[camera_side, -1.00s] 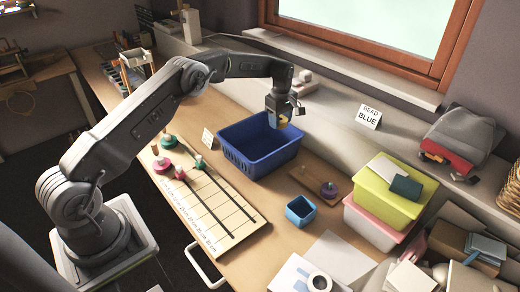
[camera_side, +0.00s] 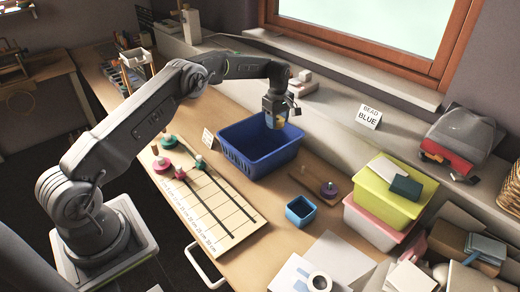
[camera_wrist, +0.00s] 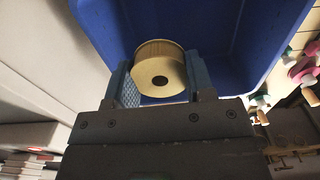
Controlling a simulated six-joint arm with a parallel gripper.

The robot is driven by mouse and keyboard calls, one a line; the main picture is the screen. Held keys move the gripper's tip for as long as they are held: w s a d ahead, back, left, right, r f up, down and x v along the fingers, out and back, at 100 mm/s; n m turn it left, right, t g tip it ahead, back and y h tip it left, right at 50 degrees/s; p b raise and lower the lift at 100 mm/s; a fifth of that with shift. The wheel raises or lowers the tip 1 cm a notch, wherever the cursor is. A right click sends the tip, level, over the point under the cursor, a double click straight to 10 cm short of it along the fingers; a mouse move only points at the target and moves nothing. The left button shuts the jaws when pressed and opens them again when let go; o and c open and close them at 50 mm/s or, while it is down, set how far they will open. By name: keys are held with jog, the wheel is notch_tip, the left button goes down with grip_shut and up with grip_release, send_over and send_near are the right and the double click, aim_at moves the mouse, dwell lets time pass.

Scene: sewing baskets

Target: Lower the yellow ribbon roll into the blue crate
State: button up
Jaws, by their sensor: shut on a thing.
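The yellow ribbon roll (camera_wrist: 160,70) is held between the two fingers of my gripper (camera_wrist: 158,84) in the wrist view. In the side view only a small yellow patch of the roll (camera_side: 280,119) shows under my gripper (camera_side: 275,121). The blue crate (camera_side: 258,160) stands on the table with its opening upward. My gripper is over the back right part of the crate, near its rim. In the wrist view the crate's blue inside (camera_wrist: 215,28) lies behind the roll. Whether the roll touches the crate is hidden.
A board with green and pink spools (camera_side: 215,215) lies left of the crate. A small blue box (camera_side: 301,211), a wooden tray (camera_side: 312,180) and stacked yellow and pink bins (camera_side: 385,205) stand to the right. A "BEAD BLUE" card (camera_side: 369,117) stands behind.

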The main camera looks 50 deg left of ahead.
jog(key=shift+f, duration=4.8)
jog(key=shift+f, duration=2.5)
jog(key=o, duration=1.3)
